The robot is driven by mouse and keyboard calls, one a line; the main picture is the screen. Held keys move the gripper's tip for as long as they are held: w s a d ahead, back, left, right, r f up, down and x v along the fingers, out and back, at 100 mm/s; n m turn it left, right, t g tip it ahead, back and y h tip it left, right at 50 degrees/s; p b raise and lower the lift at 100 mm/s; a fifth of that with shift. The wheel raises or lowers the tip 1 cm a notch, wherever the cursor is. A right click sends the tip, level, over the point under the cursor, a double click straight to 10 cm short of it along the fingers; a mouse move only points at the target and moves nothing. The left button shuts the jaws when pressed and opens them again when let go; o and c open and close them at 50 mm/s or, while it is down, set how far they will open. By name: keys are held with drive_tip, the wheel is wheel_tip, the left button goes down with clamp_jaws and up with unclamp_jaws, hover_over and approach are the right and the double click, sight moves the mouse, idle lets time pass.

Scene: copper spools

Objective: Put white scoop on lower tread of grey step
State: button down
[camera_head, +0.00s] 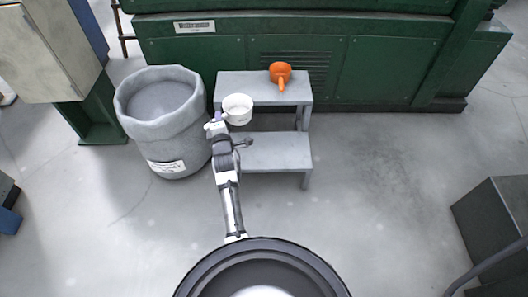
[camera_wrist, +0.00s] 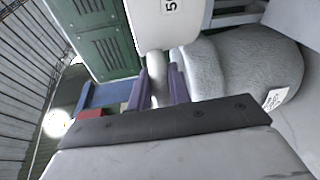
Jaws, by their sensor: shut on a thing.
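The white scoop (camera_head: 237,109) is in my gripper (camera_head: 217,118), near the left side of the grey step's upper tread in the head view. In the wrist view my gripper (camera_wrist: 163,85) is shut on the scoop's handle (camera_wrist: 156,66), and the scoop's white body (camera_wrist: 172,22) shows at the top. The grey step (camera_head: 262,90) has an upper tread at the back and a lower tread (camera_head: 277,152) in front. The lower tread is bare where it shows; my arm covers its left end. I cannot tell whether the scoop touches the step.
An orange scoop (camera_head: 280,74) lies on the upper tread. A large grey bin (camera_head: 165,137) stands just left of the step. A green machine (camera_head: 320,55) stands behind. A dark box (camera_head: 497,225) is at the right. Floor in front and right of the step is clear.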

sight(226, 107)
drive_tip(key=w+a+r+n+g+y+b, duration=0.3)
drive_tip(key=w+a+r+n+y+b, duration=0.35)
drive_tip(key=r+b, duration=0.65)
drive_tip(key=shift+m+y, duration=0.45)
drive_tip(key=w+d+f+b, duration=0.1)
drive_tip(key=d+f+b, duration=0.1)
drive_tip(key=f, duration=0.3)
drive_tip(key=w+d+f+b, duration=0.1)
drive_tip(key=d+f+b, duration=0.1)
drive_tip(key=f, duration=0.3)
drive_tip(key=w+d+f+b, duration=0.1)
drive_tip(key=d+f+b, duration=0.1)
drive_tip(key=f, duration=0.3)
drive_tip(key=shift+d+b, duration=0.4)
drive_tip(key=shift+b, duration=0.5)
drive_tip(key=s+d+f+h+b, duration=0.1)
drive_tip(key=d+f+b, duration=0.3)
drive_tip(key=d+f, duration=0.85)
drive_tip(key=shift+m, duration=0.4)
drive_tip(key=shift+s+f+b, duration=0.1)
drive_tip(key=shift+f+b, duration=2.85)
drive_tip(key=shift+f, duration=7.2)
